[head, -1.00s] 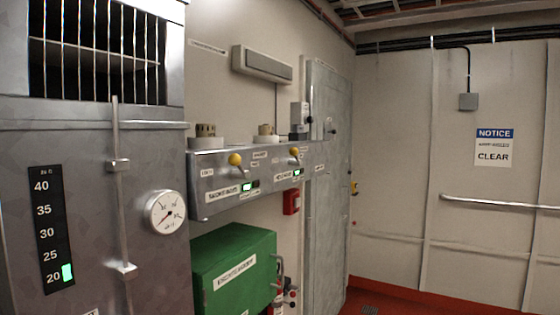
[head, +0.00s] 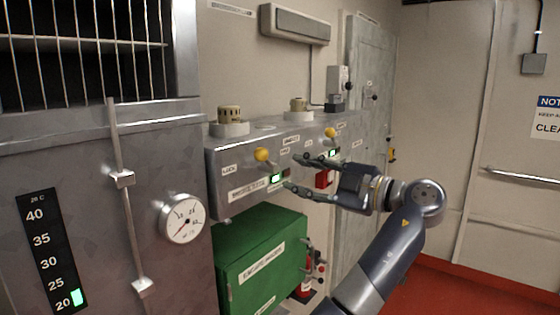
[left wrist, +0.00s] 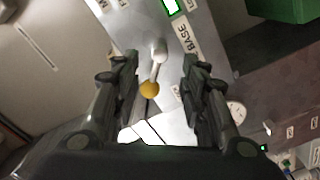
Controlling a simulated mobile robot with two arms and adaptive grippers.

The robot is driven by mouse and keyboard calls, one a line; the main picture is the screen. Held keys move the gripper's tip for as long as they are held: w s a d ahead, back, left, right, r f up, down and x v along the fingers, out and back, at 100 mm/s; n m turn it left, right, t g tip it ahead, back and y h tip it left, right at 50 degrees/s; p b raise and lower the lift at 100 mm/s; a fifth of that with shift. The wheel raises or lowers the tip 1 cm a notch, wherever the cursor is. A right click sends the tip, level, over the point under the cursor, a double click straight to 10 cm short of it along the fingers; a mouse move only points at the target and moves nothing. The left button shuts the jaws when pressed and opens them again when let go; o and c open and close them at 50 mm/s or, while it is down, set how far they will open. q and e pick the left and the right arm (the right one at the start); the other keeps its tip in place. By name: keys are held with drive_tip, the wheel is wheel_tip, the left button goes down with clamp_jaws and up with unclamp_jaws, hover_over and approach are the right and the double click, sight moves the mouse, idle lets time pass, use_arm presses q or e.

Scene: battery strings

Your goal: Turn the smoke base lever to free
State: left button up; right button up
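The left lever on the grey control box is a short metal stem with a yellow ball knob (head: 262,154). A partly readable label plate (head: 248,188) and a lit green indicator (head: 277,179) are below it. My left gripper (head: 296,172) is open, fingers pointing left toward this lever, in front of the box. In the left wrist view the yellow knob (left wrist: 149,89) and its stem appear between the open fingers (left wrist: 160,62), with a "BASE" label (left wrist: 187,38) beside them. I cannot tell whether a finger touches the lever. My right gripper is not in view.
A second yellow-knobbed lever (head: 330,132) is farther right on the same box. A green cabinet (head: 262,262) stands below the box. A dial gauge (head: 183,218) and a vertical metal rod (head: 122,179) are on the grey panel at left. Red floor shows at right.

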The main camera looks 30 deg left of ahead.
sight(277, 170)
use_arm(q)
drive_tip(key=a+p, duration=0.1)
drive_tip(key=a, duration=0.1)
drive_tip(key=a+p, duration=0.1)
drive_tip(key=a, duration=0.2)
drive_tip(key=a+p, duration=0.1)
drive_tip(key=a, duration=0.1)
drive_tip(key=shift+w+a+p, duration=0.15)
drive_tip(key=shift+w+p, duration=0.15)
drive_tip(key=shift+w, duration=0.1)
drive_tip(key=shift+a, duration=0.35)
drive_tip(key=shift+f, duration=0.1)
drive_tip(key=shift+c, duration=1.1)
drive_tip(key=shift+a, duration=0.1)
clamp_jaws()
